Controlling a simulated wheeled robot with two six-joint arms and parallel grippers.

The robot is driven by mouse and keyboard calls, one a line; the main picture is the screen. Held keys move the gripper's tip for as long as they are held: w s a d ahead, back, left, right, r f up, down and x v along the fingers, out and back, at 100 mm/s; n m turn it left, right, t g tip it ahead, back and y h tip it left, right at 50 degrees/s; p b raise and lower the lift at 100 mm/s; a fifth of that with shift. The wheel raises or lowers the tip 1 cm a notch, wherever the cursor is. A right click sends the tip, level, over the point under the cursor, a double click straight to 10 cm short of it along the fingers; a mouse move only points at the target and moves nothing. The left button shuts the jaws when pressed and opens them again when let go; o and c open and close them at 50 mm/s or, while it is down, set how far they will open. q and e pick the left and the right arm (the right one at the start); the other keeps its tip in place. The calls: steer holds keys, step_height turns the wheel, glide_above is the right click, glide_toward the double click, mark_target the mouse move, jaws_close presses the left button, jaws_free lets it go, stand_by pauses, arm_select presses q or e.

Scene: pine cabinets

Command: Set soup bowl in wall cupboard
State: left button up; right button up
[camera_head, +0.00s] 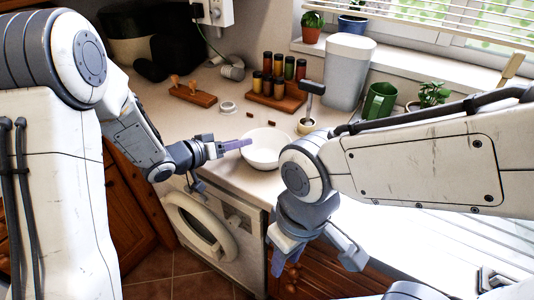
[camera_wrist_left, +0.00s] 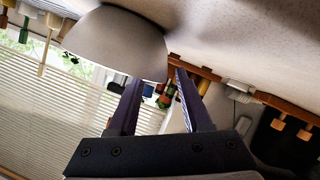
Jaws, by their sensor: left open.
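The white soup bowl (camera_head: 268,152) stands upright on the countertop, near its front edge above the washing machine. My left gripper (camera_head: 246,143) is open, its fingers at the bowl's left side near the rim. In the left wrist view the bowl (camera_wrist_left: 115,42) lies at the upper left, close to the tip of one finger, and nothing is held between the fingers (camera_wrist_left: 157,90). I cannot tell whether that finger touches the bowl. My right gripper (camera_head: 315,262) hangs low in front of the counter, its fingers apart and empty. The wall cupboard is not in view.
A wooden holder (camera_head: 192,95) lies at the back left. The washing machine (camera_head: 215,225) is below the counter.

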mark_target(265, 149)
arm_select(q)
steer(key=x, duration=0.4)
steer(key=shift+w+d, duration=0.1)
steer(key=shift+d, duration=0.15)
jaws_close()
steer(key=shift+f, duration=0.2)
stand_by(1.0)
